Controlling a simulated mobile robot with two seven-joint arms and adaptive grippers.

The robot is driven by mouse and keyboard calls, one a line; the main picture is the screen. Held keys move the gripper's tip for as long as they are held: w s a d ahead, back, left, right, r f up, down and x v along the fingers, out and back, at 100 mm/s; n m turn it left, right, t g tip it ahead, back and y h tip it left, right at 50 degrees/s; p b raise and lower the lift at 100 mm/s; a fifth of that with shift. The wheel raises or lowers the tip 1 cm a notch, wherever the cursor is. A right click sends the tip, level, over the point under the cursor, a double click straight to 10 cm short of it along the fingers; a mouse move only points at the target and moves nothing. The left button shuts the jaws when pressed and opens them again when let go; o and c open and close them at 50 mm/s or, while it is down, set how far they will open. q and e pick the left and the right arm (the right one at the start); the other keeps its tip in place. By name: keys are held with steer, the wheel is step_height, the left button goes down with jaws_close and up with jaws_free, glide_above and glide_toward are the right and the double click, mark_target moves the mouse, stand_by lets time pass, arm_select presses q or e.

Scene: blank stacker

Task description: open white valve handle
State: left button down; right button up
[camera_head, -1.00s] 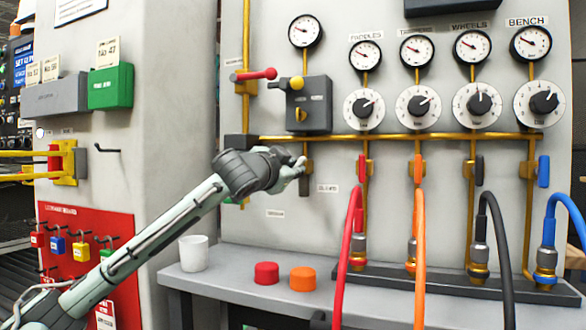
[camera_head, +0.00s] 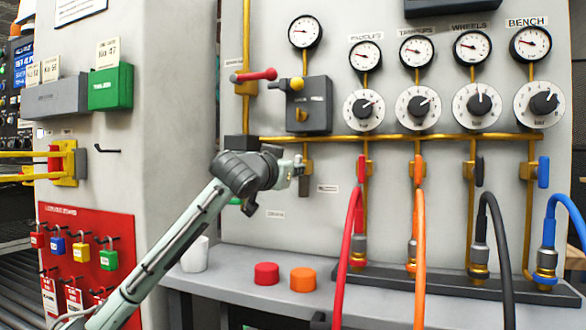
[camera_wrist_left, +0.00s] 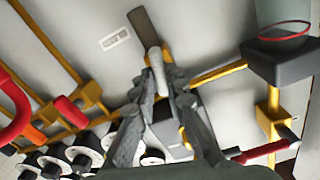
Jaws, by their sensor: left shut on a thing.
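The white valve handle (camera_wrist_left: 158,72) is a small pale lever between my left fingertips in the left wrist view. It points from a brass valve body, beside a dark grey pipe end (camera_wrist_left: 143,25). In the head view the brass valve (camera_head: 308,165) is left of the red-handled one, with the dark pipe end (camera_head: 304,186) hanging below. My left gripper (camera_head: 296,169) reaches it from the left and largely hides the handle there. The gripper (camera_wrist_left: 157,84) is shut on the handle. My right gripper is not in view.
A grey box with a yellow knob (camera_head: 309,104) and a red lever (camera_head: 254,75) are above my gripper. Red (camera_head: 361,169) and orange valve handles are to the right, above hoses. A white cup (camera_head: 195,254), red cap (camera_head: 266,273) and orange cap (camera_head: 303,279) stand on the shelf below.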

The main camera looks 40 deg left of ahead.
arm_select(q)
steer(key=shift+n, duration=1.4)
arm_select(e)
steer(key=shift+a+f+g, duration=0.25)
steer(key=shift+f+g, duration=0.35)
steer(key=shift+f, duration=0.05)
arm_select(q)
steer(key=c, duration=1.6)
jaws_free()
steer(key=shift+o, duration=0.2)
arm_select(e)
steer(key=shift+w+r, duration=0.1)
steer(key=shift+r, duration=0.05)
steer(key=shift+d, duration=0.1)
arm_select(q)
steer(key=v, duration=1.2)
